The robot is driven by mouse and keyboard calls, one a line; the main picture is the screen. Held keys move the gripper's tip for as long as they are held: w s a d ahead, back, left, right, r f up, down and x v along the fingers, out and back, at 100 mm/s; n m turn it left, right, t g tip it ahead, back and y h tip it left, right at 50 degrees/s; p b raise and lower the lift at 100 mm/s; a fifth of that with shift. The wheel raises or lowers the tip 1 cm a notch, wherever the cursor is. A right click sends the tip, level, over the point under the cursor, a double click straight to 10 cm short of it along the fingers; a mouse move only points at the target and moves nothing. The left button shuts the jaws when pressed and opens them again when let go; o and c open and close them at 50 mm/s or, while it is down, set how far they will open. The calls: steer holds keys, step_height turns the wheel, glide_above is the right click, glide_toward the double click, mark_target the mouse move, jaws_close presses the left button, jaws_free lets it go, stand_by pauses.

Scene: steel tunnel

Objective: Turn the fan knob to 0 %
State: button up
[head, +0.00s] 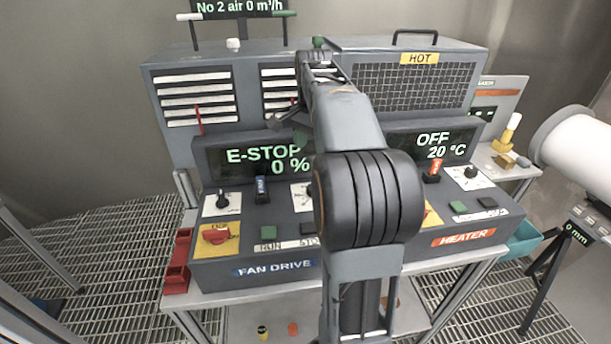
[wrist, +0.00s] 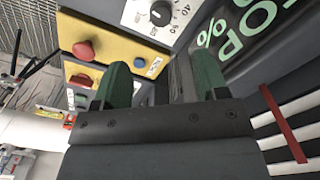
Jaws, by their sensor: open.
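In the wrist view a round black knob (wrist: 162,12) sits on a white scale plate at the top edge. Its upper part is cut off, a "40" shows beside it, and I cannot read its setting surely. In the head view a white dial plate (head: 299,192) on the fan drive box is mostly hidden by my arm. The fan display (head: 262,158) reads E-STOP 0 %. My gripper (wrist: 160,78) is open with nothing between its green-padded fingers. It is apart from the knob, which lies beyond the fingertips; in the head view it is largely hidden near the display.
A red mushroom button (head: 215,234) sits on yellow at the fan drive's left, near a black knob (head: 222,199) and a blue switch (head: 262,188). The heater display (head: 433,144) reads OFF, 20 °C. Vents (head: 197,98) stand behind.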

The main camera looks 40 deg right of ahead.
steer(key=f, duration=1.3)
steer(key=shift+w+d+f, duration=0.1)
steer(key=shift+d+f, duration=0.05)
steer(key=shift+d, duration=0.2)
steer(key=c, duration=0.9)
